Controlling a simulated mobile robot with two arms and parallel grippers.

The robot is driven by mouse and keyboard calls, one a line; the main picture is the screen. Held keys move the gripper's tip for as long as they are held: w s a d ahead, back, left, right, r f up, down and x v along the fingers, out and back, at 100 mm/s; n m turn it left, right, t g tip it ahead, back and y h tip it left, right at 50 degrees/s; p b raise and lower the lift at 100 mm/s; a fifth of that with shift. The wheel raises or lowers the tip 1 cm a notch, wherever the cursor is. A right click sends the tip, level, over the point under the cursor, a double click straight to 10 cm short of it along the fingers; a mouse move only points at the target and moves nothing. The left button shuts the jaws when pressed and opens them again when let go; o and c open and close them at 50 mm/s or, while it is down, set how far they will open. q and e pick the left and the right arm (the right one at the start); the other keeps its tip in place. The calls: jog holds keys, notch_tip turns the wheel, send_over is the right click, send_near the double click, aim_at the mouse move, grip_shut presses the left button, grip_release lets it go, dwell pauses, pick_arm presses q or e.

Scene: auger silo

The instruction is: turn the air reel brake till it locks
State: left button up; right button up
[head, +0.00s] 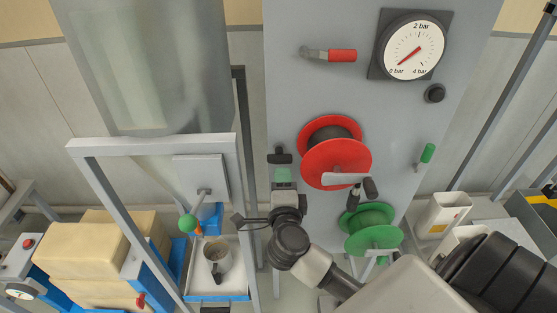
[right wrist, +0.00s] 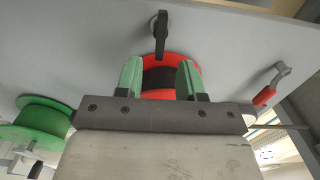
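The likely brake is a black lever on a round hub (head: 279,156), on the grey panel left of the red reel (head: 336,165). In the right wrist view the lever (right wrist: 160,35) stands out from its hub, just beyond the fingertips and in line with the gap between them. My right gripper (head: 283,176) is just below the lever in the head view. Its two green-padded fingers (right wrist: 160,78) are apart with nothing between them, and the red reel (right wrist: 160,60) shows behind the gap. I see no contact with the lever. My left gripper is not in view.
A green reel (head: 372,237) sits below the red one. A red-handled lever (head: 340,55) and a pressure gauge (head: 412,48) are higher on the panel. A metal frame (head: 240,170) with a cup (head: 217,261) stands close left of my right gripper.

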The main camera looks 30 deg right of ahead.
aim_at(280, 163)
jog(key=x, duration=0.2)
jog(key=p+x, duration=0.1)
jog(key=x, duration=0.1)
jog(key=shift+w+r, duration=0.1)
jog(key=shift+w, duration=0.35)
jog(key=shift+w+d, duration=0.45)
jog(key=shift+w, duration=0.1)
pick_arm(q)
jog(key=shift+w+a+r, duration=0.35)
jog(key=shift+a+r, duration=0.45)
pick_arm(e)
jog(key=shift+c, duration=0.3)
jog(key=c, duration=0.5)
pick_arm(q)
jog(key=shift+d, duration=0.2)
pick_arm(e)
grip_shut()
